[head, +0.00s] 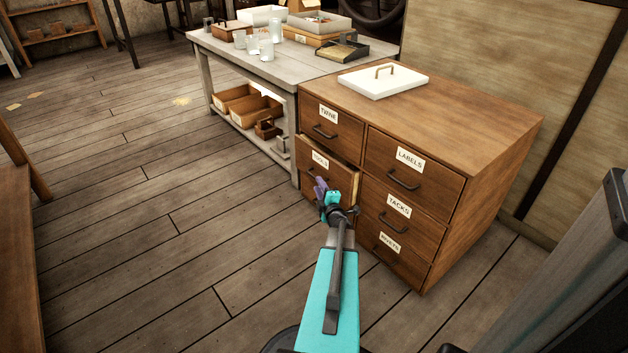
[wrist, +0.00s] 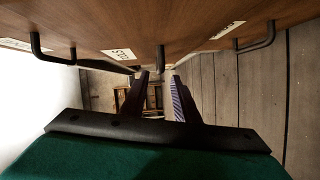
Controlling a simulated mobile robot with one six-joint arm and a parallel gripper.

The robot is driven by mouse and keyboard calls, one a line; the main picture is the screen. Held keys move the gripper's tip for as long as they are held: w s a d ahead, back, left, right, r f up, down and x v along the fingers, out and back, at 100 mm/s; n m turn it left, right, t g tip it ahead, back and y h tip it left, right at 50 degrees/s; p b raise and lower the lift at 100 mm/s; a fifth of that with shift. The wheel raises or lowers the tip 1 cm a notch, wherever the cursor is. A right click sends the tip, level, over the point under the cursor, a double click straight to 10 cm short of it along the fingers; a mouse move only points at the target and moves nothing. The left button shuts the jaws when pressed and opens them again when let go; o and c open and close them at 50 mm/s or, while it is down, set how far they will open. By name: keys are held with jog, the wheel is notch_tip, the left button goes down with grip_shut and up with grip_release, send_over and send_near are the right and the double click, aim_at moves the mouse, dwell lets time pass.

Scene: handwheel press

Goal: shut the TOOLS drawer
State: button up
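The TOOLS drawer (head: 333,178) is in the left column of the wooden cabinet, under the TWINE drawer. It stands partly out, with its side wall showing. Its dark handle (head: 312,171) is partly hidden by my gripper (head: 320,188), which is right at the drawer front. In the wrist view the upside-down TOOLS label (wrist: 121,54) and a dark handle (wrist: 160,58) are just beyond the tips of my gripper (wrist: 160,75). The two fingers are apart with a gap between them. I cannot tell whether they touch the handle.
The TWINE (head: 330,125), LABELS (head: 412,170), TACKS (head: 402,213) and RIVETS (head: 393,250) drawers look shut. A white lid (head: 383,82) lies on the cabinet top. A grey workbench (head: 290,65) with cups and boxes stands behind left. The floor (head: 150,230) to the left is clear.

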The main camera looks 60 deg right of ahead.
aim_at(314, 177)
jog(key=shift+b+x, duration=1)
jog(key=shift+x, duration=2.65)
jog(key=shift+c, duration=0.4)
grip_shut()
